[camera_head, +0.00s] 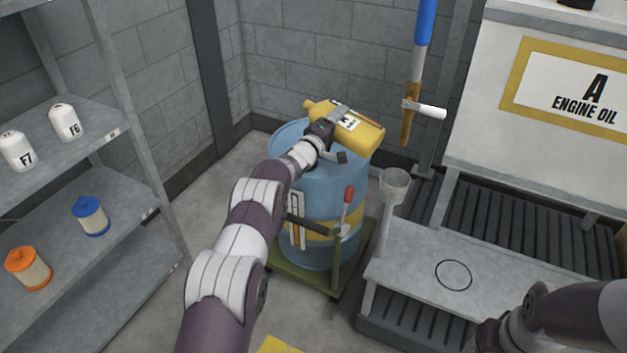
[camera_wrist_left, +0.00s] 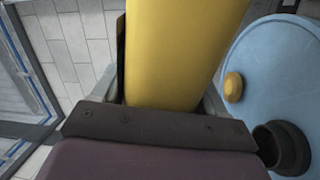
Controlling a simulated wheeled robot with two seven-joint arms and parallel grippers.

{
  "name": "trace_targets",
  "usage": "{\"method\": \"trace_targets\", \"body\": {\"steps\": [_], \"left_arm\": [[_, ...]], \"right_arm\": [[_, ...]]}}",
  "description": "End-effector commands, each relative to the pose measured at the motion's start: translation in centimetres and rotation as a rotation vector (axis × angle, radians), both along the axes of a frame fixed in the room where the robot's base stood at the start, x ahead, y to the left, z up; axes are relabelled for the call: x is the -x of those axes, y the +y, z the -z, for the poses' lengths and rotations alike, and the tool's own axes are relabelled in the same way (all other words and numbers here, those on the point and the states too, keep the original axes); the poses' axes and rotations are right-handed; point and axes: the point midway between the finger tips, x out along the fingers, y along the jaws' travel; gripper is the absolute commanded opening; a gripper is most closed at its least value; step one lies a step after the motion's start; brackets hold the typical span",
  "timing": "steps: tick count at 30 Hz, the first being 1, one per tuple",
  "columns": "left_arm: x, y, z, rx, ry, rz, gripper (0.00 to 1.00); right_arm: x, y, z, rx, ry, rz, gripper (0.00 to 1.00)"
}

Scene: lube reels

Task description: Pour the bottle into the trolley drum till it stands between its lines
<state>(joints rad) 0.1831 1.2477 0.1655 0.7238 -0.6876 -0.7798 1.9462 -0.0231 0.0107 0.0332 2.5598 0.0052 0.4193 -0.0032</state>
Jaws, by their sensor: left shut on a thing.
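The yellow bottle (camera_head: 362,136) lies nearly on its side above the drum, its neck end pointing left. My left gripper (camera_head: 338,120) is shut on it; the bottle also fills the upper middle of the left wrist view (camera_wrist_left: 180,50). The blue drum (camera_head: 330,192) stands on a green trolley (camera_head: 288,262). A pale upright strip (camera_head: 297,222) is on the drum's front; its lines and level are too small to read. In the left wrist view the drum top (camera_wrist_left: 265,60) shows a yellow cap (camera_wrist_left: 233,87) and a dark round fitting (camera_wrist_left: 286,148). No pouring stream is visible.
A shelf rack (camera_head: 125,165) with filters stands at left. At right are a grey bench (camera_head: 410,255) with a drawn circle, a clear cup (camera_head: 395,185) and the engine oil tank (camera_head: 560,75). A blue-handled hanging tool (camera_head: 424,30) is behind. My right arm (camera_head: 575,315) is at lower right.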

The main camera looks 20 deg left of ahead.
Motion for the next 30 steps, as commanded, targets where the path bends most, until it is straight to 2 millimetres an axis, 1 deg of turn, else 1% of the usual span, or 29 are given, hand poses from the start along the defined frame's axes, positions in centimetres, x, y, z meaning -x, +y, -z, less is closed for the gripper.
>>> {"method": "trace_targets", "body": {"steps": [1, 5, 14, 21, 25, 30], "left_arm": [[-0.3, -0.3, 0.7, 0.022, 0.0, 0.001, 0.11], [-0.9, -0.5, 0.4, 0.066, 0.005, 0.0, 0.11], [-0.9, -0.5, 0.0, 0.073, 0.008, 0.0, 0.11], [0.3, 0.1, -0.3, 0.074, 0.009, 0.0, 0.11], [0.6, 0.2, 0.1, 0.072, 0.007, 0.0, 0.11], [0.6, 0.2, 0.1, 0.072, 0.007, 0.0, 0.11]], "right_arm": [[0.0, 0.0, 1.2, 0.0, 0.001, 0.0, 0.68], [0.0, 0.0, 1.7, 0.0, 0.001, 0.0, 0.68], [0.0, 0.0, 1.4, 0.0, 0.0, 0.0, 0.68], [0.0, 0.0, -0.5, 0.0, 0.0, 0.0, 0.68], [0.0, 0.0, -0.4, 0.0, 0.0, 0.0, 0.68], [0.0, 0.0, -0.3, 0.0, 0.001, 0.0, 0.68]]}}
